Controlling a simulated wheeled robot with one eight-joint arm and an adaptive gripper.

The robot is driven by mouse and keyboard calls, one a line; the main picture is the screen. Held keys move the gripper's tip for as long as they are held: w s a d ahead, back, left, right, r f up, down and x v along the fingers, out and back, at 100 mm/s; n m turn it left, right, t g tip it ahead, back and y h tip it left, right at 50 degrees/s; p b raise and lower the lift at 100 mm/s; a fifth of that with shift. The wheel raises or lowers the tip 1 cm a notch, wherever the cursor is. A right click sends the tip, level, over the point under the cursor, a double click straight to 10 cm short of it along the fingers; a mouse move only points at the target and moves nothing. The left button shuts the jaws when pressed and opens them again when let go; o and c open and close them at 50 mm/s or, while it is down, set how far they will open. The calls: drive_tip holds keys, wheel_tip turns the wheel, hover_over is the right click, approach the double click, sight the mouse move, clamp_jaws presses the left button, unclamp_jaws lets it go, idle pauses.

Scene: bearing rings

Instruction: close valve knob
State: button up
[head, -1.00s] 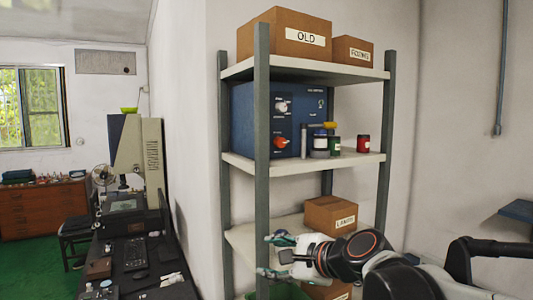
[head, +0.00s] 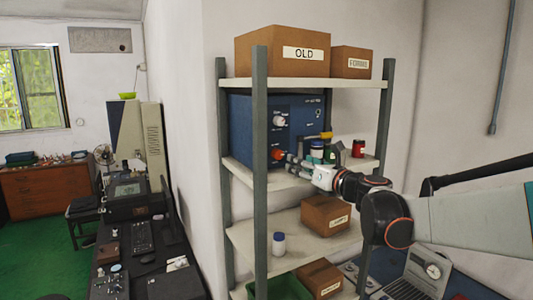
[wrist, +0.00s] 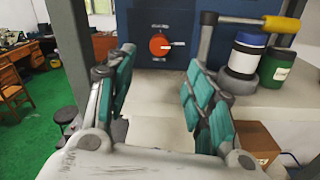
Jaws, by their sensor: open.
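The blue control box (head: 243,130) stands on the middle shelf. Its red-orange knob (head: 278,154) is low on the front panel, below a white knob (head: 280,121). In the wrist view the red-orange knob (wrist: 160,45) is round, with a pale pointer mark toward the right. My gripper (head: 291,159) is raised in front of the panel at the knob's level. In the wrist view its teal-padded fingers (wrist: 157,72) are spread wide and empty. The knob shows beyond and between them, apart from both fingers. The white knob is out of the wrist view.
A hammer (wrist: 281,24) with a yellow handle stands just right of my right finger. A blue-and-white jar (wrist: 245,52) and a green jar (wrist: 275,70) are beside it. A red jar (head: 358,148) is further right. A grey shelf post (head: 260,190) is at the left.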

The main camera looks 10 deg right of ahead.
sight(280, 155)
drive_tip(key=p+x, duration=0.2)
drive_tip(key=x, duration=0.9)
drive_tip(key=c, duration=1.1)
